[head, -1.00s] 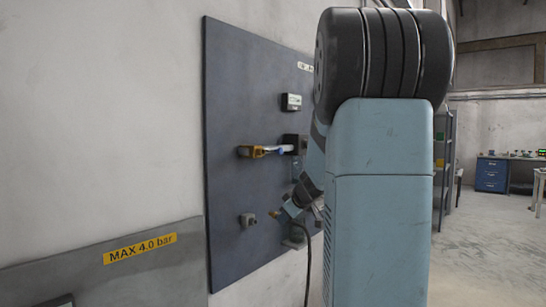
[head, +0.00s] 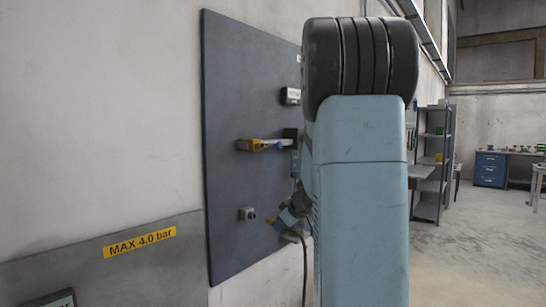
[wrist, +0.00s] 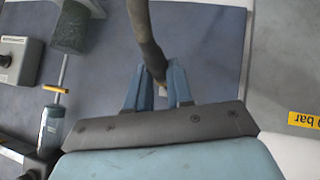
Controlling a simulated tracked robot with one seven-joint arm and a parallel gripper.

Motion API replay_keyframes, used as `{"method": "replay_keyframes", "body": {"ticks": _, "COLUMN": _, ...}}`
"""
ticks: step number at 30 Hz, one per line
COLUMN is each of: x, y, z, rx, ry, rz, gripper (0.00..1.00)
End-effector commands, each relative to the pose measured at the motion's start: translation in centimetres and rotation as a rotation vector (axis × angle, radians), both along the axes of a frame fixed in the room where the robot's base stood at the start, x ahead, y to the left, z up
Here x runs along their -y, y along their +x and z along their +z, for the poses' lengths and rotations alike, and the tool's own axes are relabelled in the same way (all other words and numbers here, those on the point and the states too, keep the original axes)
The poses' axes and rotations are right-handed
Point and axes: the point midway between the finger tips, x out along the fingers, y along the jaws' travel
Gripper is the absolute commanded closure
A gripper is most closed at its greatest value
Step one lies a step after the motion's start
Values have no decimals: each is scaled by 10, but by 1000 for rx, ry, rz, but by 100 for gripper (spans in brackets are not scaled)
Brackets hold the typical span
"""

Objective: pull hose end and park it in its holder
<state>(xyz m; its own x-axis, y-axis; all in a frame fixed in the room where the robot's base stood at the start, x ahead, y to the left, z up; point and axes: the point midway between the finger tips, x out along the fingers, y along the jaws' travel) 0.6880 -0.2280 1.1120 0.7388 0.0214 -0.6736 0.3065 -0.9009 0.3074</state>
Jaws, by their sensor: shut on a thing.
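The dark hose hangs from my gripper in the head view (head: 304,266). In the wrist view the hose (wrist: 147,40) runs from the top edge down between the two blue fingers of my gripper (wrist: 158,88). The fingers are shut on the hose end (wrist: 161,91), only a small pale part of which shows. In the head view my gripper (head: 286,219) is in front of the lower part of the panel, with a small brass-coloured tip (head: 270,221) at its left. A small grey block (head: 247,213) on the panel is just left of that tip; I cannot tell if it is the holder.
The dark blue-grey panel (head: 222,180) stands against the wall. A yellow fitting with a pale lever (head: 258,145) sticks out from it. In the wrist view a grey box (wrist: 16,62), a greenish cylinder (wrist: 71,27) and a clear cylinder (wrist: 52,130) are at the left.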

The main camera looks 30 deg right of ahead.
Motion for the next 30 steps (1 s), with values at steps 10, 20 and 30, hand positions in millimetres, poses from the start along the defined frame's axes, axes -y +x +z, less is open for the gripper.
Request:
{"method": "replay_keyframes", "body": {"ticks": 10, "x": -6, "y": 16, "z": 2, "rx": -24, "ry": -10, "rz": 2, "gripper": 100}}
{"method": "replay_keyframes", "body": {"ticks": 20, "x": -14, "y": 39, "z": 4, "rx": -57, "ry": -22, "rz": 0, "gripper": 100}}
{"method": "replay_keyframes", "body": {"ticks": 30, "x": -17, "y": 46, "z": 4, "rx": -69, "ry": -26, "rz": -3, "gripper": 100}}
